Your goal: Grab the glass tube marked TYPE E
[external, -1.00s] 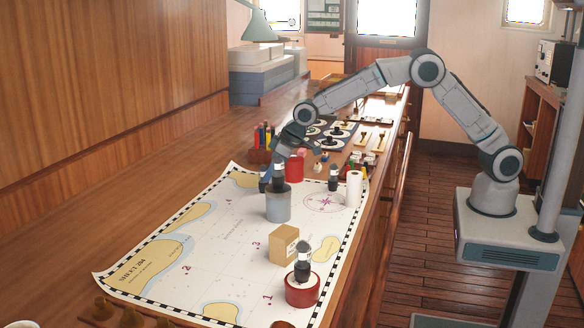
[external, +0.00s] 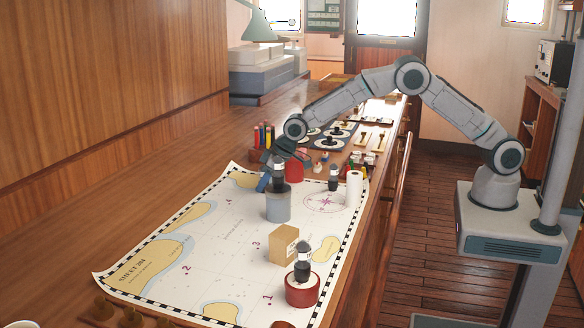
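Several small dark-topped glass tubes show in the external view. One tube (external: 278,172) stands on a grey cylinder (external: 278,206), one (external: 303,256) on a red round stand (external: 302,291) at the front, and one (external: 333,178) near the white roll. No marking is legible, so I cannot tell which is TYPE E. My gripper (external: 267,183) points down beside the tube on the grey cylinder, overlapping it in the picture. Its fingers are small and partly hidden; I cannot tell whether they touch the tube or hold anything.
A chart (external: 215,235) covers the near counter. On it stand a cardboard box (external: 284,244) and a white roll (external: 354,189). A red cylinder (external: 295,169) is just behind my gripper, with a pen holder (external: 262,154) to its left. The chart's left part is clear.

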